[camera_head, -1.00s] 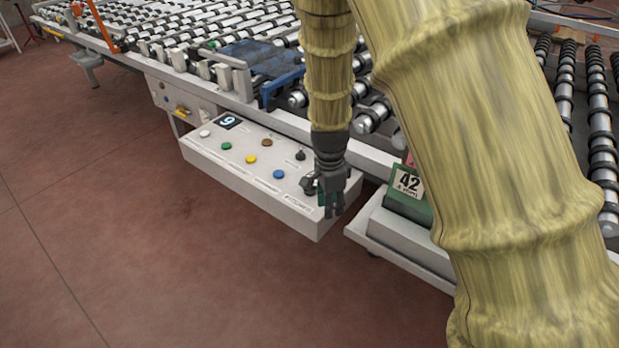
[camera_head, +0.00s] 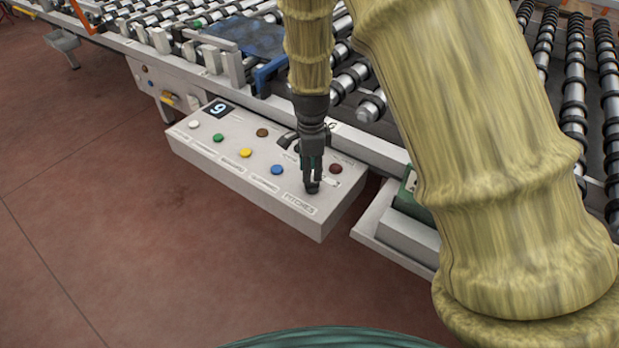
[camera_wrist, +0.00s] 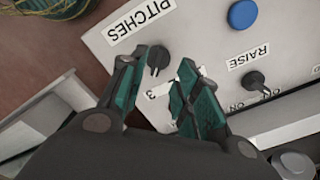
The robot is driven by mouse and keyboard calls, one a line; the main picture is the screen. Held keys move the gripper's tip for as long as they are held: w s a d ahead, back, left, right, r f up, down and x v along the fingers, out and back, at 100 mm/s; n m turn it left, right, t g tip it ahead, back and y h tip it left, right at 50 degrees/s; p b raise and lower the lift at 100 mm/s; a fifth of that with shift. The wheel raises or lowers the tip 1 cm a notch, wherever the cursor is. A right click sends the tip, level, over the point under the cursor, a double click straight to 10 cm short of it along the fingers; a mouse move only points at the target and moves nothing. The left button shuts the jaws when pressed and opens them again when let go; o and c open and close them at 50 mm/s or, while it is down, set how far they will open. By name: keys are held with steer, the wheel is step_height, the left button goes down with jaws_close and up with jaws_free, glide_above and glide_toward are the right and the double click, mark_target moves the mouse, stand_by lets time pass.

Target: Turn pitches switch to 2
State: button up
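The pitches switch (camera_wrist: 158,58) is a small black knob on the white control panel (camera_head: 240,176), beside its PITCHES label (camera_wrist: 141,20). In the wrist view it lies between the fingertips of my gripper (camera_wrist: 165,68), nearer the left finger. The gripper has dark fingers with teal pads and is open, with a gap around the knob. Contact cannot be told. A digit 3 shows near the knob; other marks are partly hidden by the fingers, and the knob's setting cannot be read. In the head view my gripper (camera_head: 313,178) points down over the panel's right end and covers the knob.
A raise switch (camera_wrist: 253,79) and a blue button (camera_wrist: 242,14) sit near the fingers. Yellow (camera_head: 245,153), green (camera_head: 218,138) and dark red (camera_head: 336,169) buttons and a display reading 9 (camera_head: 218,109) are on the panel. Roller conveyors (camera_head: 560,110) stand behind. Floor in front is clear.

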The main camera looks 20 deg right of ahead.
mark_target(312, 186)
steer(key=shift+s+f+p, duration=0.1)
steer(key=shift+f+p, duration=0.25)
steer(key=shift+f, duration=2)
jaws_close()
